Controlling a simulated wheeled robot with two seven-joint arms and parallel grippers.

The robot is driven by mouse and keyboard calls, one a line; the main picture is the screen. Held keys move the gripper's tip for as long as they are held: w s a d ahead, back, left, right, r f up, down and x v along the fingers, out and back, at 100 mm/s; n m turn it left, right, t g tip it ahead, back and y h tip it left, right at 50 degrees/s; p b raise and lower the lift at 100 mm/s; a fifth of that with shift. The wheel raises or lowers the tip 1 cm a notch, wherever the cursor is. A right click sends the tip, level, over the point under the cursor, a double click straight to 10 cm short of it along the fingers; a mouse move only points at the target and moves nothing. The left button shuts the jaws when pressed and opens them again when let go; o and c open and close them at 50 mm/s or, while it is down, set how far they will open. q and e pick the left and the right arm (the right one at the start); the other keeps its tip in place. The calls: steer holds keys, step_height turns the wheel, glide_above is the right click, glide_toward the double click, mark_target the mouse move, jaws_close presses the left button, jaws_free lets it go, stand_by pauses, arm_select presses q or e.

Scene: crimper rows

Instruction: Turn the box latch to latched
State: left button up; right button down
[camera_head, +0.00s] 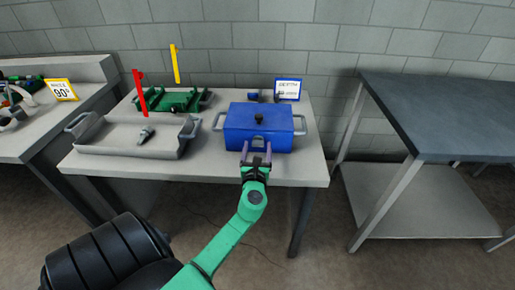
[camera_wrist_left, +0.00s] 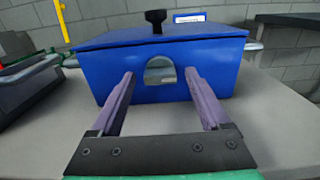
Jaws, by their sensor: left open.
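A blue box (camera_head: 240,122) with a lid and grey side handles sits at the right of the middle table. A black knob (camera_head: 259,118) stands on its lid and also shows in the left wrist view (camera_wrist_left: 156,20). A grey arched shape (camera_wrist_left: 160,74) is in the middle of the box's front face. I cannot tell whether the knob or the arched shape is the latch, or its setting. My left gripper (camera_head: 256,151) is open in front of the box, its two purple fingers pointing at the front face, one on each side of the arched shape. Nothing shows between the fingers. My right gripper is out of view.
A grey tray (camera_head: 98,148) with a small tool (camera_head: 146,134) lies left of the box. Behind it are a green fixture (camera_head: 185,101), a red post (camera_head: 139,92) and a yellow post (camera_head: 175,64). A blue-framed sign (camera_head: 288,89) stands behind the box. A dark table (camera_head: 440,115) is at right.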

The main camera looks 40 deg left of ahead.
arm_select(q)
jaws_close()
steer(key=n+b, duration=0.2)
steer(key=n, duration=0.1)
steer(key=shift+f+n, duration=0.2)
steer(key=shift+n, duration=0.1)
steer(key=n+b, duration=0.3)
steer(key=n, duration=0.1)
steer(key=shift+n, duration=0.3)
steer(key=n+b, duration=0.2)
steer(key=n, duration=0.2)
steer(key=shift+b, duration=0.4)
steer(key=n+b, duration=0.2)
steer(key=n, duration=0.2)
steer(key=shift+n, duration=0.4)
steer(key=shift+r+n, duration=0.1)
steer(key=shift+n, duration=0.5)
